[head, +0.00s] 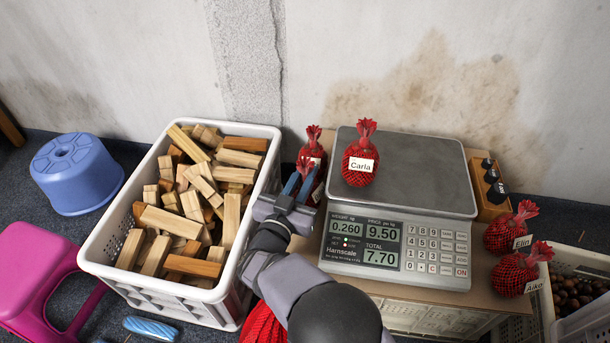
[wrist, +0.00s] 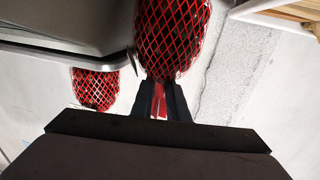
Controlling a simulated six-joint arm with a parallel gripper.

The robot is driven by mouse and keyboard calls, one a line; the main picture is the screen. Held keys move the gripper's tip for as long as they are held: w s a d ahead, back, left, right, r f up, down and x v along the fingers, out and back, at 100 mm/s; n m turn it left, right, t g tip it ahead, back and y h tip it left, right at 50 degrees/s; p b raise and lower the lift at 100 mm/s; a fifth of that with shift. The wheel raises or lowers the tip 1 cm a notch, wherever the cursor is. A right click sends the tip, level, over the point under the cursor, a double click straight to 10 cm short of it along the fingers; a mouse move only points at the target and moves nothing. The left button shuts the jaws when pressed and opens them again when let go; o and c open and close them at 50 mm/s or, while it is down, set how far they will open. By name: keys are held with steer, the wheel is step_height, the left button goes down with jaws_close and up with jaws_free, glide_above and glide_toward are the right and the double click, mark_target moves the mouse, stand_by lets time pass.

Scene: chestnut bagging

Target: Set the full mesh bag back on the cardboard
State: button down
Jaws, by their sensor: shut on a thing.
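My gripper (head: 299,185) is shut on the neck of a red mesh bag (wrist: 172,38), just left of the scale. In the head view the fingers and arm partly hide this bag. In the wrist view its rounded, filled body extends beyond the fingertips, close beside the scale's edge. I cannot tell whether its bottom touches anything. The cardboard (head: 488,296) is the brown surface under and around the scale.
A scale (head: 400,230) reading 0.260 carries a bag labelled Carla (head: 361,160). Two tagged bags (head: 511,232) (head: 518,272) lie at its right, near a weight block (head: 490,190) and a chestnut crate (head: 585,260). A white crate of wooden blocks (head: 243,255) stands close left of my gripper.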

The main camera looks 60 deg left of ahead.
steer(key=shift+f, duration=0.1)
steer(key=c, duration=1.7)
jaws_free()
steer(key=shift+s+d, duration=0.1)
steer(key=shift+s, duration=0.1)
steer(key=shift+p+v, duration=2.15)
steer(key=shift+v, duration=3.65)
steer(key=shift+d, duration=0.1)
